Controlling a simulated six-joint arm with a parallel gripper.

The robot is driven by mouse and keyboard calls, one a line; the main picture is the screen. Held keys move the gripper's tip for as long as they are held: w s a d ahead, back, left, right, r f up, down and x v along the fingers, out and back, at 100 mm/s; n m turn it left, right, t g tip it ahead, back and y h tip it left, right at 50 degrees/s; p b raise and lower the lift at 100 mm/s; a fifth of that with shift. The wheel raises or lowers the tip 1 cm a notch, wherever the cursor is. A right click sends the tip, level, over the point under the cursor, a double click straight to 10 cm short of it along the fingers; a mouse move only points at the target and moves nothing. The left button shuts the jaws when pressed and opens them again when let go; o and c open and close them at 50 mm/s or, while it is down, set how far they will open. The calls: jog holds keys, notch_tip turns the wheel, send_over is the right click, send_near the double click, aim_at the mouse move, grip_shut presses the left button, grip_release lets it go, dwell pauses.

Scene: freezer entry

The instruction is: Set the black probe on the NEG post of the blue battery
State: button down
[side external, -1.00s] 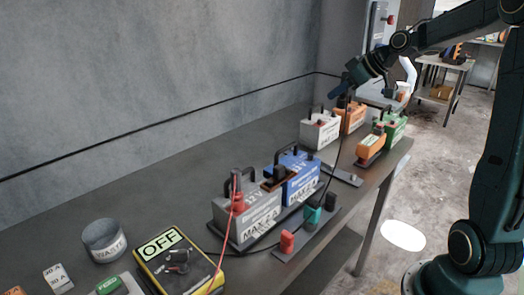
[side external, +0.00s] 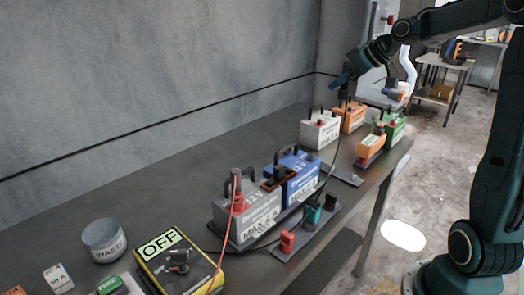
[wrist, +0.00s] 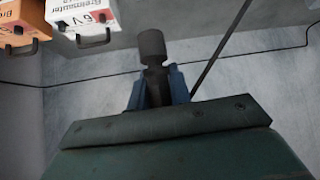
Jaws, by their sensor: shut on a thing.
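My gripper (side external: 343,82) is high at the back right, above the white and orange batteries, well away from the blue battery. In the wrist view its blue fingers are shut on the black probe (wrist: 152,52), which points away from the wrist. A black cable runs from the probe down past the blue battery to the meter. The blue battery (side external: 302,181) stands on the bench beside a grey battery (side external: 262,214). A brown-and-black piece sits at its left end. I cannot make out its NEG post. A red probe (side external: 238,203) with a red lead stands on the grey battery.
A yellow meter (side external: 180,268) marked OFF lies front left, by a grey waste cup (side external: 103,240). A holder (side external: 308,232) with red, green and black pieces stands before the batteries. White (side external: 320,132), orange and green batteries stand farther back. The bench along the wall is clear.

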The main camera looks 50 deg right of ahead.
jog(key=shift+a, duration=0.1)
dwell(0.3)
jog(key=w+a+f+n+g+y, duration=0.1)
jog(key=a+f+n+y, duration=0.3)
jog(key=a, duration=0.8)
notch_tip(320, 180, down, 4)
jog(key=shift+f+n+g, duration=0.1)
jog(key=shift+n+g, duration=0.3)
jog(key=shift+n, duration=0.6)
jog(key=shift+f, duration=0.25)
jog(key=shift+f, duration=1.75)
jog(key=shift+f, duration=1.05)
jog(key=c, duration=1.2)
grip_release()
jog(key=shift+d+r, duration=0.1)
